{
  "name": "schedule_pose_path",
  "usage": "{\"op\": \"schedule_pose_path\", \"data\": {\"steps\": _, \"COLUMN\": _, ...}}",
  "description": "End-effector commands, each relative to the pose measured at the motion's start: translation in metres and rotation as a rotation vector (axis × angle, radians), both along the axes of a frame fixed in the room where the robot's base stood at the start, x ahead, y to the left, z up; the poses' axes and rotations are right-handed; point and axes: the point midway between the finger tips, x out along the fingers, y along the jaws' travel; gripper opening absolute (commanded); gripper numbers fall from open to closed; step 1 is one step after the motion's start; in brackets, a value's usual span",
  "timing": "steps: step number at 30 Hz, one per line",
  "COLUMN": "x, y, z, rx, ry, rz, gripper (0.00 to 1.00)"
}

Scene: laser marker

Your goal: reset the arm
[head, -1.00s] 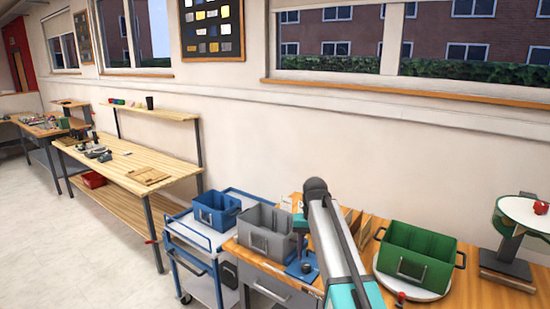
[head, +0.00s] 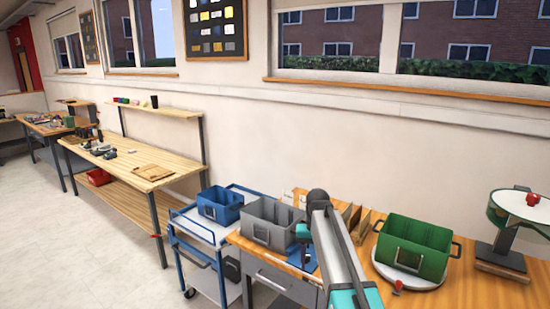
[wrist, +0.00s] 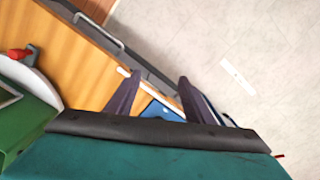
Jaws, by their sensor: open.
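My arm (head: 340,255) reaches up and away over the wooden workbench in the head view, bent at a dark joint. A teal part of my wrist shows just left of it, above a blue plate on the bench; my fingertips are not clear there. In the wrist view my gripper (wrist: 160,77) shows two dark fingers spread apart with nothing between them. They point over the bench's front edge and the floor. A blue piece (wrist: 160,110) shows beyond and between the fingers.
A grey bin (head: 272,225) and a green bin (head: 415,248) stand on the bench (head: 455,290), either side of my arm. A small red-topped item (head: 397,287) sits before the green bin. A blue bin (head: 219,205) rests on a cart at left. Open floor (head: 80,240) lies further left.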

Motion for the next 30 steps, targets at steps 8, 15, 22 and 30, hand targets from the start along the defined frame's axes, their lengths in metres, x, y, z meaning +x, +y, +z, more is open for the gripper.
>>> {"op": "schedule_pose_path", "data": {"steps": 8, "x": -0.022, "y": -0.006, "z": -0.066, "rx": -0.003, "ry": 0.076, "rz": -0.006, "gripper": 0.48}}
{"op": "schedule_pose_path", "data": {"steps": 15, "x": -0.064, "y": -0.012, "z": -0.149, "rx": -0.008, "ry": 0.174, "rz": -0.013, "gripper": 0.48}}
{"op": "schedule_pose_path", "data": {"steps": 22, "x": -0.111, "y": -0.018, "z": -0.222, "rx": -0.011, "ry": 0.258, "rz": -0.018, "gripper": 0.48}}
{"op": "schedule_pose_path", "data": {"steps": 30, "x": -0.173, "y": -0.024, "z": -0.299, "rx": -0.011, "ry": 0.342, "rz": -0.018, "gripper": 0.48}}
